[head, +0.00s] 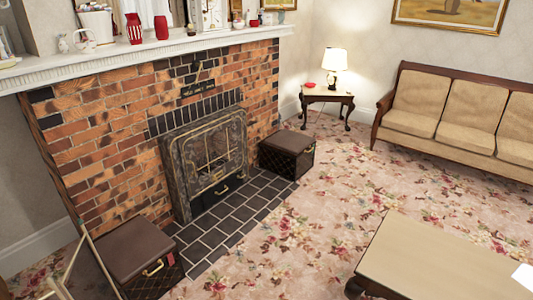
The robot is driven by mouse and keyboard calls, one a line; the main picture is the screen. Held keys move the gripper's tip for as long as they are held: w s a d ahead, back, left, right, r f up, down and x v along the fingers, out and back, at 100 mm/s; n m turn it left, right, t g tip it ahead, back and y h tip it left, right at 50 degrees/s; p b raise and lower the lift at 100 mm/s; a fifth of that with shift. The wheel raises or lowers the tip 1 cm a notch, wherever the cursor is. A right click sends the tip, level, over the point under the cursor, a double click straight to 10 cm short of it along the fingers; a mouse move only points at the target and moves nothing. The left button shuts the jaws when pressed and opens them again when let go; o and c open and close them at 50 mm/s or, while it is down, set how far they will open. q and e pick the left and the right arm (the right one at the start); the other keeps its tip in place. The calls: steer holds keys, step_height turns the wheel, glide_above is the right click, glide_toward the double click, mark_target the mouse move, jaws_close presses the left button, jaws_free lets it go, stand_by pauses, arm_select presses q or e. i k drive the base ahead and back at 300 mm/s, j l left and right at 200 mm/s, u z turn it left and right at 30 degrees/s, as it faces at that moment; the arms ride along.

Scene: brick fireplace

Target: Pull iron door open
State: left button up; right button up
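The iron door (212,160) is a dark, ornate metal panel set in the opening of the brick fireplace (105,120). It stands upright and looks closed, with thin brass-coloured trim on its front. A dark lower panel (216,194) with a small brass handle (225,190) sits at its base. I cannot make out the hinges. Neither of my grippers shows in the head view.
Dark tiled hearth (230,224) lies before the door. A brown-topped box (132,248) stands at its near left, a dark box (287,153) at its right. A low table (430,262) is at the lower right. Flowered carpet (330,215) between is clear.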

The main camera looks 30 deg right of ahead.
mark_target(224, 149)
steer(key=z, duration=0.55)
steer(key=i+l, duration=0.1)
steer(key=i, duration=0.45)
steer(key=i+l+u, duration=0.1)
steer(key=i, duration=0.5)
steer(key=i+l, duration=0.15)
steer(key=i, duration=0.4)
steer(key=i+l, duration=0.15)
steer(key=i, duration=0.4)
steer(key=i+l+u, duration=0.1)
steer(key=i, duration=0.45)
steer(key=i+l, duration=0.25)
steer(key=i, duration=0.35)
